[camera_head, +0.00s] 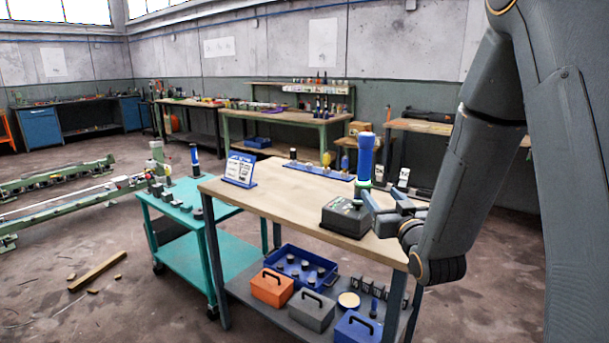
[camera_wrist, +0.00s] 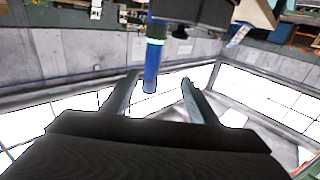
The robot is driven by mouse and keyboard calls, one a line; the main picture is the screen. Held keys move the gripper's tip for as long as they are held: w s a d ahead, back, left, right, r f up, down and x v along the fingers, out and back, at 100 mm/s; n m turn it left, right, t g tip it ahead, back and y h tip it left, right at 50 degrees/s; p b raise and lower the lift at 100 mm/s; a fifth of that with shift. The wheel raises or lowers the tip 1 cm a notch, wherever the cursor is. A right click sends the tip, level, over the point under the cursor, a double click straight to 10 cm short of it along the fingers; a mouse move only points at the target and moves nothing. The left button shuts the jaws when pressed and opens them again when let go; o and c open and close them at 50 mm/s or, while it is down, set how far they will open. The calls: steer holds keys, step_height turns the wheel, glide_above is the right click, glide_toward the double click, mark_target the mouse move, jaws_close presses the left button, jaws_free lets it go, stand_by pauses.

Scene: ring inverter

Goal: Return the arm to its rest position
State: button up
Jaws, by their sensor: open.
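My gripper (camera_head: 376,210) is open at the right end of the wooden-topped workbench (camera_head: 290,187), beside a black box-shaped device (camera_head: 345,217). A blue upright cylinder (camera_head: 366,156) stands at the device, with a pale green-lit band near its base. In the wrist view, which looks upside down, the cylinder (camera_wrist: 151,70) shows between the two spread fingers of my gripper (camera_wrist: 160,79), its green band nearer the black device (camera_wrist: 195,10). The fingers do not appear to touch it; the exact depth gap cannot be told. My arm rises at the right.
A blue sign stand (camera_head: 240,168) and a blue strip holder (camera_head: 318,171) stand on the bench. The shelf below holds a blue tray (camera_head: 290,265) and toolboxes. A teal cart (camera_head: 180,250) stands at left. Open floor lies at front left, with a wooden plank (camera_head: 97,271).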

steer(key=s+f+m+g+h, duration=0.1)
steer(key=s+f+g+h, duration=0.2)
steer(key=s+f+g, duration=1)
steer(key=s+g, duration=0.5)
steer(key=s, duration=1.3)
steer(key=shift+a+m, duration=0.3)
steer(key=shift+a, duration=0.05)
steer(key=shift+s, duration=0.1)
